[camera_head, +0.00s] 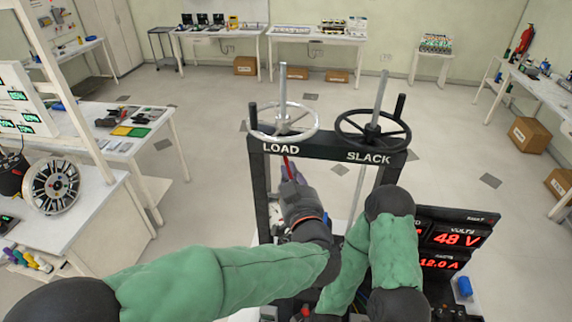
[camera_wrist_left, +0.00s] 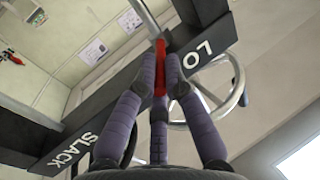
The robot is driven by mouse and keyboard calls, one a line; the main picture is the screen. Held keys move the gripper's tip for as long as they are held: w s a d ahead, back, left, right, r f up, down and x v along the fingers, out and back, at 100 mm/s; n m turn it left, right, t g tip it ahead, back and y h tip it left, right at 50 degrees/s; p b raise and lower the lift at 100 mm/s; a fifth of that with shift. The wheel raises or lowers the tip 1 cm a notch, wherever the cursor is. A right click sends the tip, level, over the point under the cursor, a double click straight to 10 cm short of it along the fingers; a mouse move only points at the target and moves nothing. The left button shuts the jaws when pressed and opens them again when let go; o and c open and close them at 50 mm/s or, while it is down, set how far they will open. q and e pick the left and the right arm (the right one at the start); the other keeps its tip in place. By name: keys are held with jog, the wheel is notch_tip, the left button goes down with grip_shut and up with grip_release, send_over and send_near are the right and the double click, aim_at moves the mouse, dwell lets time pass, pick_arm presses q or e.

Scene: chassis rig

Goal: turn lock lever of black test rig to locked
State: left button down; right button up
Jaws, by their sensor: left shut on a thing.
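The black test rig (camera_head: 335,153) stands in front of me, its crossbar marked LOAD and SLACK. A red lock lever (camera_head: 287,163) shows below the LOAD label. In the left wrist view the red lever (camera_wrist_left: 160,68) lies between the purple-grey fingers. My left gripper (camera_head: 291,178) is shut on the lever, and its fingers hide part of it. The lever's pivot and any locked marking cannot be made out. My right arm is bent in front of the rig's right side; its gripper does not show.
A silver handwheel (camera_head: 285,134) sits above LOAD and a black handwheel (camera_head: 373,143) above SLACK, each on a vertical screw. A meter panel (camera_head: 447,240) with red digits stands at the right. A white bench (camera_head: 75,215) with parts is at the left. Open floor lies behind the rig.

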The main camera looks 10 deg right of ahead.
pick_arm(q)
jog(key=shift+d+n+y+p, duration=0.25)
jog(key=shift+d+n+y, duration=0.15)
jog(key=shift+y, duration=0.3)
jog(key=shift+d+n+y+p, duration=0.3)
jog(key=shift+n+y, duration=0.2)
jog(key=shift+y, duration=0.2)
jog(key=shift+r, duration=0.1)
jog(key=c, duration=1.6)
grip_release()
